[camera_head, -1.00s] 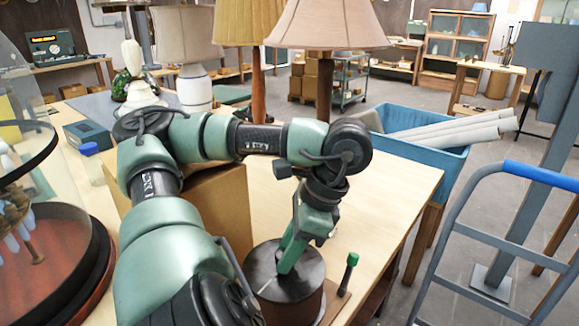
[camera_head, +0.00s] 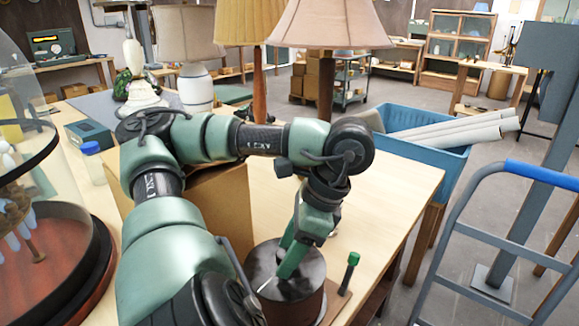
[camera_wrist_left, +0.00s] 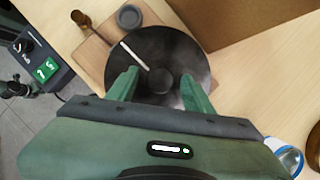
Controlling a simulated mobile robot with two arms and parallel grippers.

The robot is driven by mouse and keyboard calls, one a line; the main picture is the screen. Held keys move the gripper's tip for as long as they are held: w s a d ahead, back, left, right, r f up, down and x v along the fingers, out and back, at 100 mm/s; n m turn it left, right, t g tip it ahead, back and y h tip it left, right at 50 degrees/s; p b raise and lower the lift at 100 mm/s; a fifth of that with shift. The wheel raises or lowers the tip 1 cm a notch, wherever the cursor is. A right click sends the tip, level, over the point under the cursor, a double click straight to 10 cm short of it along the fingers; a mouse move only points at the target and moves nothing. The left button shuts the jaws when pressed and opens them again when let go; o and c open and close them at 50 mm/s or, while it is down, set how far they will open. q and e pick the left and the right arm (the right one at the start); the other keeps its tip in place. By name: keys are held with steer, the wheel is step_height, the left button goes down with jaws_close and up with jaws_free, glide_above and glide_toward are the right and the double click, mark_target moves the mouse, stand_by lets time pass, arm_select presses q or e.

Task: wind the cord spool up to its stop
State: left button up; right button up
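The cord spool (camera_head: 305,304) is a dark drum with a flat, scuffed black top, standing at the table's near edge. In the left wrist view its round top (camera_wrist_left: 185,48) has a small dark hub (camera_wrist_left: 160,83) and a white line running outward from near it. My left gripper (camera_head: 287,262) points down at the top. In the left wrist view its green fingers (camera_wrist_left: 160,80) are apart, one on each side of the hub, with gaps visible. A green-capped post (camera_head: 350,268) stands beside the spool on a wooden base (camera_wrist_left: 93,58). My right gripper is out of view.
A cardboard box (camera_head: 222,205) stands close to the spool, under my left arm. A glass dome (camera_head: 25,150) is at left. A blue bin (camera_head: 425,150) with pale tubes and a hand truck (camera_head: 470,235) are at right. The tabletop (camera_head: 390,190) beyond the spool is clear.

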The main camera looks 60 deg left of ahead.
arm_select(q)
steer(key=shift+p+v, duration=1.6)
steer(key=shift+p, duration=0.2)
steer(key=p+v, duration=0.2)
steer(key=p, duration=0.1)
steer(key=shift+r, duration=0.1)
steer(key=shift+w+r, duration=0.2)
steer(key=shift+r, duration=0.4)
steer(key=shift+w+d+r, duration=0.25)
steer(key=shift+r, duration=0.25)
